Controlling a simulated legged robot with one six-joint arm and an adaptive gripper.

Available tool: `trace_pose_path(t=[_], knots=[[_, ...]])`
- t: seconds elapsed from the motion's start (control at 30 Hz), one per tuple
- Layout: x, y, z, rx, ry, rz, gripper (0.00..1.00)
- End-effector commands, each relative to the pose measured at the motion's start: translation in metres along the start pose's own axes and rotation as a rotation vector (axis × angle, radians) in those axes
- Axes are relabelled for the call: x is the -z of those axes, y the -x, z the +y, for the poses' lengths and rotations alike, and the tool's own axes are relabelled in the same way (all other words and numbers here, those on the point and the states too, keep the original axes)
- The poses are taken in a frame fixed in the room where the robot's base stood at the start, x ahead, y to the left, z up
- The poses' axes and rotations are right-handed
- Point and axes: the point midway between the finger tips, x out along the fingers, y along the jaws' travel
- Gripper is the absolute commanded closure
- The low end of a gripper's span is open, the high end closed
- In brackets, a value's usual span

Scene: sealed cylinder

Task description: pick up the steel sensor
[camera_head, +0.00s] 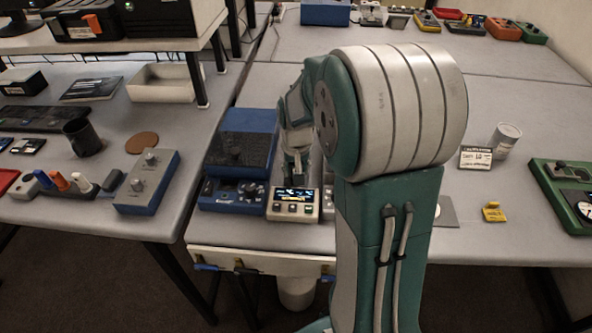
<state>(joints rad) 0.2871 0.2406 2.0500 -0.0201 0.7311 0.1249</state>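I cannot pick out the steel sensor for certain. A small grey can-like cylinder (506,138) stands at the right of the table behind a printed label card (475,157). My arm fills the middle of the view and hides part of the table. My gripper (296,178) points down at the left of the arm, over or just behind a small cream meter with a lit display (293,204). Its fingertips are too small and hidden to show whether they are open, or whether they hold anything.
A blue scale-like device (242,150) and a blue instrument with knobs (232,195) stand left of the meter. A yellow block (493,212) lies at the right, near a green instrument (570,195). The table behind my arm is mostly clear.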

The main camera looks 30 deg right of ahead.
Motion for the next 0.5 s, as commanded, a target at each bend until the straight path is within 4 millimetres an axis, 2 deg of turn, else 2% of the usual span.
trace_pose_path(t=[0.03,0.07,0.5], knots=[[0.0,0.0002,0.0,0.0,0.0,0.0,0.91],[0.0,0.0001,-0.0001,0.0,0.0,0.0,1.0],[0.0006,0.0042,0.0001,0.0,0.0,0.001,1.0]])
